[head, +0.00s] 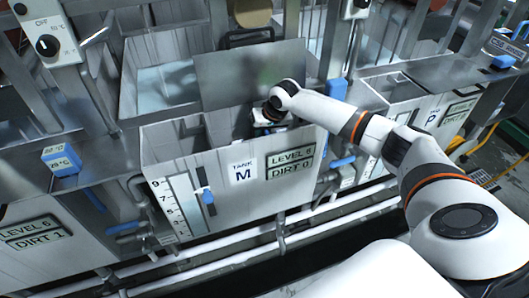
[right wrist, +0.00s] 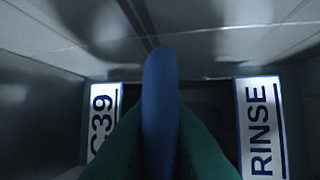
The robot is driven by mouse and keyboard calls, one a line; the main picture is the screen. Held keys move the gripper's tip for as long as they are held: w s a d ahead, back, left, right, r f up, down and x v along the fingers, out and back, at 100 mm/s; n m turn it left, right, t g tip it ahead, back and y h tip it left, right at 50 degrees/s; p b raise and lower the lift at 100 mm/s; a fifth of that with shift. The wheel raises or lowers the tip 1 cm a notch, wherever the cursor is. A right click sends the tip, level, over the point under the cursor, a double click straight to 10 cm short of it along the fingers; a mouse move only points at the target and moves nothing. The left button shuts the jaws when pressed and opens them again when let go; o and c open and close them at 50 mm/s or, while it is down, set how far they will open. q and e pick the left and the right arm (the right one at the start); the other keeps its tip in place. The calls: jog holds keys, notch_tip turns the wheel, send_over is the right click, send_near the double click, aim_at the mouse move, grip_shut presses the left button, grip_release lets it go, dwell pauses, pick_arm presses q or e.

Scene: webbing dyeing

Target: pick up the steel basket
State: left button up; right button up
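My right arm reaches in from the right in the head view, and its wrist is down inside the open tank M (head: 222,190). The right gripper itself is hidden there by the wrist and the tank wall. In the right wrist view, a rounded blue bar (right wrist: 160,80) stands in the middle with dark green shapes close against both sides. I cannot tell whether these are fingers shut on it. A C39 label (right wrist: 101,115) and a RINSE label (right wrist: 262,128) lie on either side. The steel basket cannot be clearly made out. My left gripper is out of view.
A flat steel plate (head: 240,75) stands behind the wrist. Another open tank (head: 160,70) lies behind tank M, and tank P (head: 395,88) stands to the right. White pipes (head: 235,245) run along the front below. A control box (head: 48,42) is at upper left.

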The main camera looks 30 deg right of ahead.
grip_shut()
dwell(1.2)
jog(key=shift+r, duration=0.1)
notch_tip(320, 180, up, 18)
jog(key=b, duration=0.2)
dwell(0.4)
